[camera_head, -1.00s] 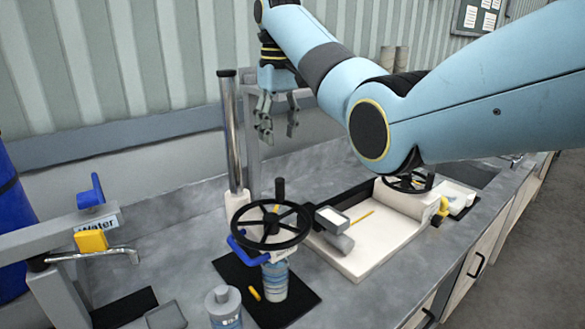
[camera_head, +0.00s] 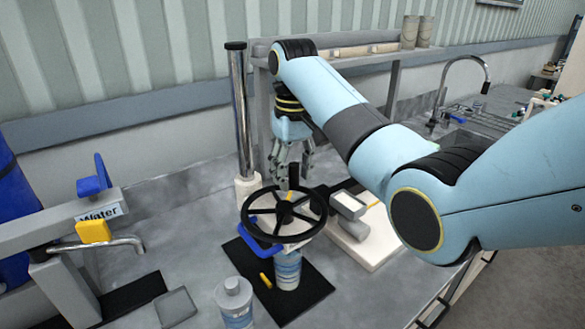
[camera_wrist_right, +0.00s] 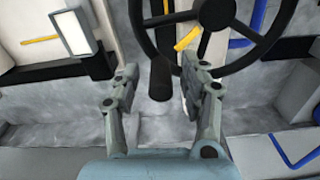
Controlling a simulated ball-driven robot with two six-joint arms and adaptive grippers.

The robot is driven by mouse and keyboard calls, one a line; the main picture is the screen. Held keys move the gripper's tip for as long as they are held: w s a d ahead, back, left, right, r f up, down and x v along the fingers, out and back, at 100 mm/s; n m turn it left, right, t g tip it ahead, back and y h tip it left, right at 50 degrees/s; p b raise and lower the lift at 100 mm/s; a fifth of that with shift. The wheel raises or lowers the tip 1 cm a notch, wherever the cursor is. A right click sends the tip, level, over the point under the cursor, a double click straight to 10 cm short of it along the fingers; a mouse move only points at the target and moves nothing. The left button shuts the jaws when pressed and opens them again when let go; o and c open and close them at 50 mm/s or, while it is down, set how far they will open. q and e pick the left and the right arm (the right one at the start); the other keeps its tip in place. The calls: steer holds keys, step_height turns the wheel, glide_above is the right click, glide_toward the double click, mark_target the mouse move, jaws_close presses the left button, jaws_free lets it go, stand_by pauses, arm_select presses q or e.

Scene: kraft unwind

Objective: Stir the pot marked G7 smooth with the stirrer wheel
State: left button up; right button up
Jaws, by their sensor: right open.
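The black stirrer wheel (camera_head: 284,214) sits flat above a blue-and-white pot (camera_head: 288,270) on a black mat (camera_head: 310,287). No G7 mark is readable on the pot. My right gripper (camera_head: 291,182) is open at the wheel's far rim. In the right wrist view the wheel (camera_wrist_right: 247,32) fills the top, and its dark upright handle (camera_wrist_right: 160,78) stands between the open fingers (camera_wrist_right: 153,88), with no clear sign of contact. My left gripper is not in view.
A blue clamp handle (camera_head: 256,246) and a short yellow piece (camera_head: 265,281) are by the pot. A grey-capped bottle (camera_head: 233,299) stands in front. A chrome post (camera_head: 241,115) rises behind left. A water tap (camera_head: 120,243) is at left, a white tray (camera_head: 372,245) at right.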

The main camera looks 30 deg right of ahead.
steer(key=shift+s+r, duration=0.1)
steer(key=shift+s, duration=0.1)
steer(key=shift+c, duration=0.9)
steer(key=shift+w, duration=0.1)
jaws_close()
